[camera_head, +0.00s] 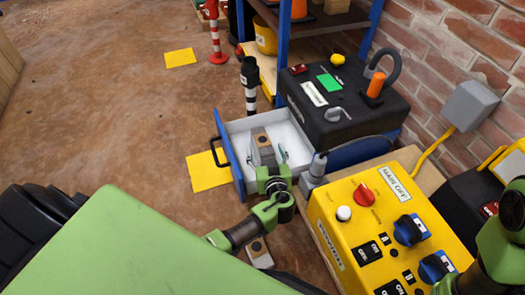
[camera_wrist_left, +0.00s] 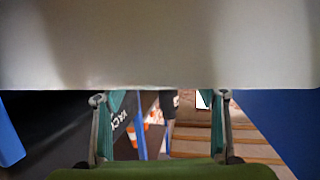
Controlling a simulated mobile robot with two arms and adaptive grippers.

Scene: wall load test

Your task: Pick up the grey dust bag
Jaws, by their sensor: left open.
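A grey bag with a brown collar (camera_head: 262,140), which looks like the dust bag, is in the open white drawer (camera_head: 240,126). My left gripper (camera_head: 269,160) is at the drawer's near side, its fingers spread around or just above the bag's near end; I cannot tell if they touch it. In the left wrist view the two fingers (camera_wrist_left: 159,98) stand wide apart. A pale surface fills the top of that view; I cannot tell whether it is bag or drawer. A similar grey and brown piece (camera_head: 259,252) shows lower down, partly hidden by my arm.
The drawer's blue front (camera_head: 229,155) faces left. A black machine (camera_head: 340,100) stands behind the drawer to the right. A yellow control box (camera_head: 375,225) stands close on the right. A blue rack post (camera_head: 282,45) rises behind. Open floor lies to the left.

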